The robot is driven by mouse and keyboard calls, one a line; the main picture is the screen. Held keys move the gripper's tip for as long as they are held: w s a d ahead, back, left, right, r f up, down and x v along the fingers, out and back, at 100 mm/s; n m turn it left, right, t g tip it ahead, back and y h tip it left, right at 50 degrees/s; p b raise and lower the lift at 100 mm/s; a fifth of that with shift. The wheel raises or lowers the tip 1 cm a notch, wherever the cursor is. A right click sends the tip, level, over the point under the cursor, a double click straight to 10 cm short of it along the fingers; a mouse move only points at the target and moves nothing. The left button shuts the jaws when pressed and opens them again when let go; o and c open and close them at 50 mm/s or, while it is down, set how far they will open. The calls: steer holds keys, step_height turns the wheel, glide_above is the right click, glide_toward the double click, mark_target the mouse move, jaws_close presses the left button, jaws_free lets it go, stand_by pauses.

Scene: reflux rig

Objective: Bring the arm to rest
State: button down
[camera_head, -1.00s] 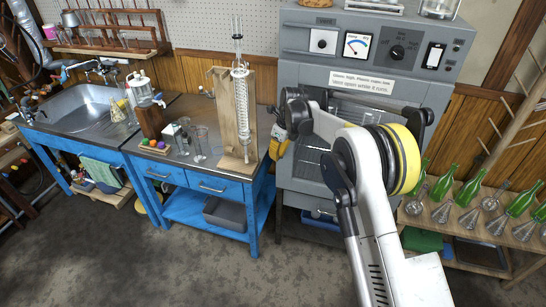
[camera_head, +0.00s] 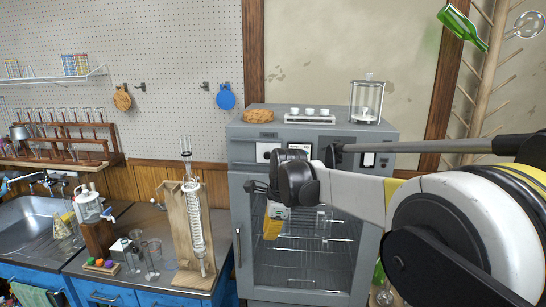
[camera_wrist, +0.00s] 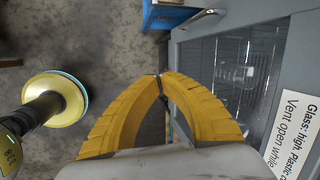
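My arm reaches in from the right in the head view. My gripper (camera_head: 272,223) has yellow fingers and points downward in front of the grey oven's glass door (camera_head: 305,255). In the wrist view the two yellow fingertips (camera_wrist: 160,77) meet, with nothing visible between them. The gripper is shut and looks empty. The oven's labelled panel and door also show at the right of the wrist view (camera_wrist: 245,85). I cannot tell the exact gap between gripper and door.
A glass condenser (camera_head: 196,228) on a wooden stand is left of the oven, on the bench with several beakers (camera_head: 150,255). A sink (camera_head: 30,225) is at far left. A bell-like glass jar (camera_head: 367,100) stands on the oven. A drying rack (camera_head: 487,70) is at right.

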steer(key=s+d+r+n+t, duration=0.1)
steer(key=s+d+r+n, duration=0.45)
steer(key=s+d, duration=0.4)
steer(key=s+d+f+n+t, duration=0.1)
steer(key=s+d+n, duration=0.2)
steer(key=s, duration=0.4)
steer(key=s+d+f+n+t+h, duration=0.1)
steer(key=s+d+n, duration=0.3)
steer(key=s, duration=0.4)
steer(key=s+d+f+n+t+h, duration=0.1)
steer(key=s+d+f+n, duration=0.1)
steer(key=s+d+n, duration=0.2)
steer(key=s, duration=0.3)
steer(key=shift+s+f, duration=0.15)
steer(key=shift+f, duration=0.15)
